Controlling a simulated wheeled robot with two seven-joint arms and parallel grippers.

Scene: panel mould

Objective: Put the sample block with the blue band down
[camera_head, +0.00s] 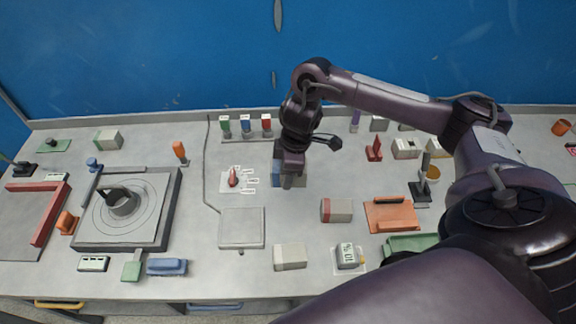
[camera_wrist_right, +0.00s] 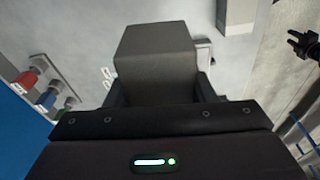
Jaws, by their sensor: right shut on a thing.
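My right gripper (camera_head: 289,182) is in the middle of the bench, its arm coming in from the right. It is shut on a grey sample block; the blue band (camera_head: 276,174) shows at the block's left side in the head view. In the right wrist view the block's plain grey body (camera_wrist_right: 155,55) sits between the two fingers, and the blue band does not show. The wrist and fingers hide part of the block in the head view. I cannot tell whether it touches the bench. A small dark jaw-like part (camera_wrist_right: 302,44) at the wrist view's right edge may be my left gripper.
A white labelled card with a red piece (camera_head: 233,180) lies just left of the block. A flat grey plate (camera_head: 242,227) lies front left, a red-ended block (camera_head: 336,210) front right, and a pale block (camera_head: 290,257) in front. A rack of coloured pieces (camera_head: 246,137) stands behind.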

